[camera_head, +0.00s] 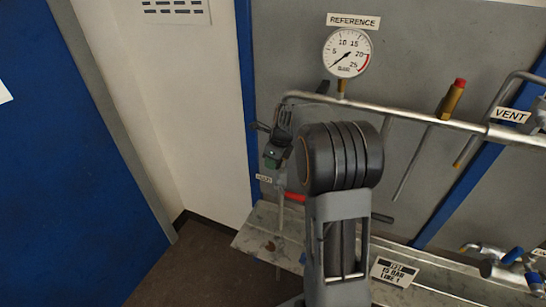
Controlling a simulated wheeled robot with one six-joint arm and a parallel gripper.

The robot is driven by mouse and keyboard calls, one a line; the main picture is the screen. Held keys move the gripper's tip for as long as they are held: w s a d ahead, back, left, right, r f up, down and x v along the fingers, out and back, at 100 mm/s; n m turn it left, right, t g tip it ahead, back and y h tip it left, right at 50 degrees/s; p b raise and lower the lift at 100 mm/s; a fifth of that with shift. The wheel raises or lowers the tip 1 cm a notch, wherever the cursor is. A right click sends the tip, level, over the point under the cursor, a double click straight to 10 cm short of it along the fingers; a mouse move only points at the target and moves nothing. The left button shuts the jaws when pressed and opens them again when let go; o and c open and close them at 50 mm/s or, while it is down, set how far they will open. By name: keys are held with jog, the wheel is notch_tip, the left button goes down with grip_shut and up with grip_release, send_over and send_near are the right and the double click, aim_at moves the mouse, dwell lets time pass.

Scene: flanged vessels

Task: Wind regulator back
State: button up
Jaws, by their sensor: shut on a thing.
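The big dark ribbed joint and grey link of my own arm fill the middle of the view. No regulator can be clearly identified. A red part (295,197) shows partly at the arm's left edge. A dark bar end (382,218) sticks out on the arm's right side. A round gauge (346,53) under the REFERENCE label (353,21) has its needle pointing to the lower left, at the low end.
A metal pipe (410,116) runs across the grey panel, with a red-capped brass fitting (452,98) and a VENT label (512,115). A bench (256,242) lies below, with a 15 BAR sign (394,272) and valves (515,258) at right. Floor is clear at lower left.

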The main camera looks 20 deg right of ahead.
jog(key=g+h, duration=0.2)
jog(key=g, duration=0.1)
jog(key=shift+f+h, duration=0.3)
jog(key=shift+h, duration=0.1)
jog(key=shift+f+g+h, duration=0.1)
jog(key=shift+g+h, duration=0.6)
jog(key=shift+g, duration=0.2)
jog(key=shift+s, duration=0.1)
jog(key=o, duration=0.6)
jog(key=shift+o, duration=0.2)
jog(key=b+v, duration=0.1)
jog(key=v, duration=1.3)
jog(key=shift+a, duration=0.25)
jog(key=shift+f, duration=0.15)
